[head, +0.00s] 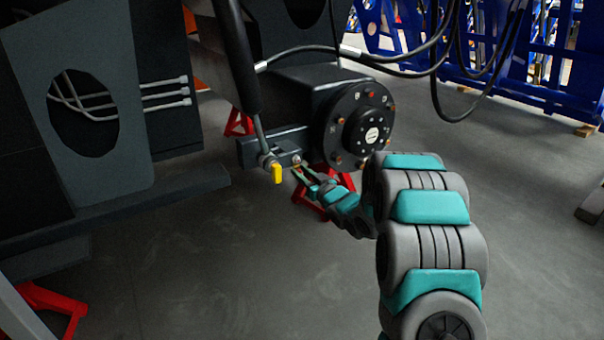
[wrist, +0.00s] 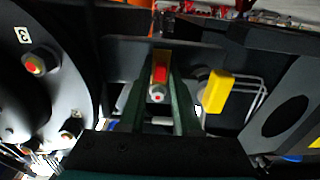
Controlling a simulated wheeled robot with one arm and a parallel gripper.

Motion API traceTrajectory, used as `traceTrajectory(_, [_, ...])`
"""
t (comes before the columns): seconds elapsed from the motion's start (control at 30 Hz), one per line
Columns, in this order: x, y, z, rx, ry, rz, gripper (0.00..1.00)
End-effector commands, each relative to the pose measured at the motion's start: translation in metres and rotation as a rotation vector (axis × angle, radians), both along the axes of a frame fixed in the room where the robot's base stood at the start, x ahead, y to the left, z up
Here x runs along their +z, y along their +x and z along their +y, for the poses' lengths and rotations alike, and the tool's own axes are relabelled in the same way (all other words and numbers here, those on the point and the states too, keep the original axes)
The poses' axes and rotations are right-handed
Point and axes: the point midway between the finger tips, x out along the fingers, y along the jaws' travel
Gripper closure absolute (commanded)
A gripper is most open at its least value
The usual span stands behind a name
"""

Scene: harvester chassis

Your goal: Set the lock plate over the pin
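A small red-and-yellow piece, which looks like the lock plate (wrist: 160,66), stands next to a bolt head with a red centre (wrist: 157,93) in the wrist view. My gripper (wrist: 161,60) has one finger on each side of this piece, with little gap; I cannot tell whether they press on it. In the head view my gripper (head: 299,170) is at the bracket, just below the bolt (head: 297,159). A yellow piece (wrist: 216,91), seemingly at the pin, is beside the right finger and apart from it. In the head view the yellow piece (head: 277,173) hangs at the cylinder's rod end.
The round black hub (head: 358,125) with protruding bolts is close to my gripper; it fills the left of the wrist view (wrist: 35,95). The cylinder (head: 238,60) slopes down to the bracket. Red stands (head: 318,205) are below. Hoses hang at upper right. The floor in front is clear.

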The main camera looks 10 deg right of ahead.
Motion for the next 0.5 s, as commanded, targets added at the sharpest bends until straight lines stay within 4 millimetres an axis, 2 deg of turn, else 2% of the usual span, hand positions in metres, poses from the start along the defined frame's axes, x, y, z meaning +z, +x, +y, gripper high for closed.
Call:
traceTrajectory(0.03, [0.0000,-0.0001,-0.0001,0.000,0.000,0.000,0.75])
traceTrajectory(0.27, [0.0000,-0.0001,-0.0001,0.000,0.000,0.000,1.00])
traceTrajectory(0.5, [0.0002,-0.0001,-0.0001,0.000,0.000,0.000,1.00])
